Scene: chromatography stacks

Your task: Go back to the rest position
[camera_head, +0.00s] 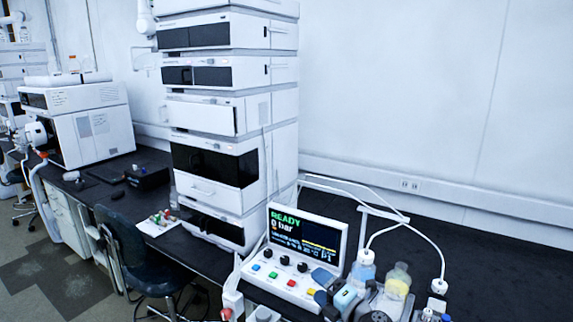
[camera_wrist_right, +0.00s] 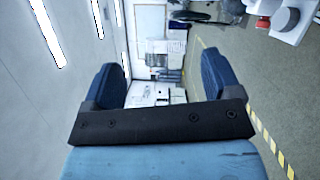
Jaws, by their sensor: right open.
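My right gripper (camera_head: 334,286) is low in the head view, in front of the control box and left of the capped bottles. Its two blue fingers are apart. In the right wrist view the gripper (camera_wrist_right: 155,85) is open, with nothing between its fingers except the distant room. I cannot make out my left gripper in either view.
A control box with a screen (camera_head: 290,232) reading "READY 0 bar" stands close behind the right gripper. Bottles with blue (camera_head: 362,270) and yellow (camera_head: 398,280) contents stand to its right, with tubing above. A tall instrument stack (camera_head: 215,165) stands behind. The dark bench (camera_head: 480,245) is clear at right.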

